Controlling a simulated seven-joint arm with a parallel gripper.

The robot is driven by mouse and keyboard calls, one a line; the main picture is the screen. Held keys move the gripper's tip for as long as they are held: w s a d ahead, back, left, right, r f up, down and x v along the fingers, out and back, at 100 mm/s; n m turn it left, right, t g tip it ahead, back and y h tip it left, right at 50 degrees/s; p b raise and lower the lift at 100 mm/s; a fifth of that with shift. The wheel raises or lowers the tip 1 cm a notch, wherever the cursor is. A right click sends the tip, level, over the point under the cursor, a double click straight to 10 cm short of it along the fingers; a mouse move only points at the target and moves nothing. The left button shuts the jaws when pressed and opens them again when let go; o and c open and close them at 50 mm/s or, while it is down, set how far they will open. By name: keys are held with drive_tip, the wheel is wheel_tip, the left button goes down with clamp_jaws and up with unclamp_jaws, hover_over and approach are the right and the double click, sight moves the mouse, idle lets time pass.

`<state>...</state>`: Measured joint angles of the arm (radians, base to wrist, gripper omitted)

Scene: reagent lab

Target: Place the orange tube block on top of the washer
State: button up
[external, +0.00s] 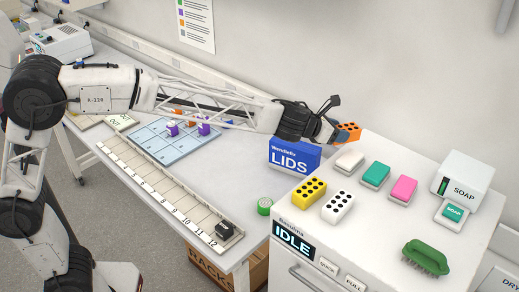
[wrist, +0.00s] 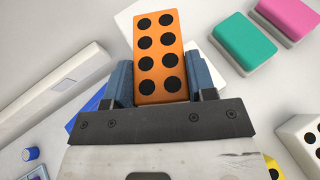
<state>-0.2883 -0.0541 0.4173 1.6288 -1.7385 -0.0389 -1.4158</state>
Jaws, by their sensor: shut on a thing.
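The orange tube block (external: 348,131) has black round holes in its face. My gripper (wrist: 160,84) is shut on it, with blue fingers on both sides of the block, which also shows in the wrist view (wrist: 158,50). In the external view my gripper (external: 337,133) holds it near the washer's back left corner; how high it is above the top is hard to tell. The washer (external: 370,222) is a white box with an IDLE display. A yellow tube block (external: 309,190) and a white tube block (external: 337,206) stand on its top near the front left.
A white sponge (external: 349,159), teal sponge (external: 375,174) and pink sponge (external: 403,189) lie across the washer top. A soap dispenser (external: 461,180) and green brush (external: 427,257) are at the right. A blue LIDS box (external: 294,157) stands left. The washer top's middle is clear.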

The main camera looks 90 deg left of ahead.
drive_tip(key=d+r+n+g+y, duration=0.1)
drive_tip(key=d+n+y, duration=0.2)
drive_tip(key=d, duration=1.2)
drive_tip(key=d+r+n+g+y, duration=0.1)
drive_tip(key=d+n+g+y, duration=0.1)
drive_tip(key=d, duration=1.4)
drive_tip(key=shift+w+r+n+g+y, duration=0.3)
drive_tip(key=shift+w+n+y, duration=0.15)
drive_tip(key=shift+n+y, duration=0.25)
drive_tip(key=shift+d, duration=0.1)
drive_tip(key=shift+f, duration=0.1)
hover_over(358, 237)
drive_tip(key=shift+f, duration=2.45)
drive_tip(key=shift+f, duration=0.1)
drive_tip(key=shift+f, duration=2.4)
drive_tip(key=shift+f, duration=0.1)
